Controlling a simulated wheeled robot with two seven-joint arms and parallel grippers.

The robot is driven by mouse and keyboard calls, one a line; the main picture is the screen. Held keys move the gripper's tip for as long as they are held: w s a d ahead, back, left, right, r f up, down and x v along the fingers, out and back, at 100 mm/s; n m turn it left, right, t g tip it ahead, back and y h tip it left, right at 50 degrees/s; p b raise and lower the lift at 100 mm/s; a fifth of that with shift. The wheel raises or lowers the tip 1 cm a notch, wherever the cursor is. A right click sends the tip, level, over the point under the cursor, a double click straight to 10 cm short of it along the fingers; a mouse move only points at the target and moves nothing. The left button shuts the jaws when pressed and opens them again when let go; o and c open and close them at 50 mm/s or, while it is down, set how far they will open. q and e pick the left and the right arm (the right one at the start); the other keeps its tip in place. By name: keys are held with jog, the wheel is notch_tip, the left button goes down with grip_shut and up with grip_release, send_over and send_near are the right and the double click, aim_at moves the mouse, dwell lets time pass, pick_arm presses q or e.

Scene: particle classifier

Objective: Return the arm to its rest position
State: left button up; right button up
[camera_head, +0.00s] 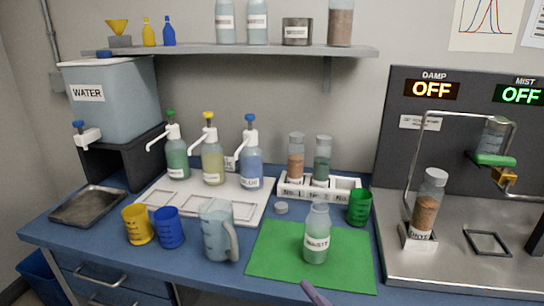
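No arm or gripper of mine can be made out for certain in the head view. A small purple-grey tip (315,293) pokes in at the bottom edge, in front of the green mat (268,262); I cannot tell what it belongs to. A waste bottle (317,238) with a greenish content stands upright on the mat, with nothing holding it. A small grey cap (281,208) lies on the table behind the mat.
A blue table (90,232) carries a clear pitcher (214,230), yellow (137,223), blue (168,227) and green (359,207) cups, pump bottles (250,155), a vial rack (345,190) and a water tank (125,105). A machine (455,260) holding a labelled vial (426,205) stands right.

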jog(key=s+d+f+m+g+h, duration=0.2)
jog(key=s+d+f+m, duration=0.1)
jog(key=f, duration=0.5)
jog(key=s+d+f+m+g+h, duration=0.2)
jog(key=s+d+f+m+g, duration=0.1)
jog(key=s+f+m, duration=0.3)
jog(key=s+d+f+m+g+h, duration=0.2)
jog(key=s+d+f+m, duration=0.2)
jog(key=s+f, duration=0.3)
notch_tip(320, 180, down, 4)
jog(key=shift+d+r+m+g+h, duration=0.15)
jog(key=shift+d+m+g+h, duration=0.15)
jog(key=shift+d+m, duration=0.1)
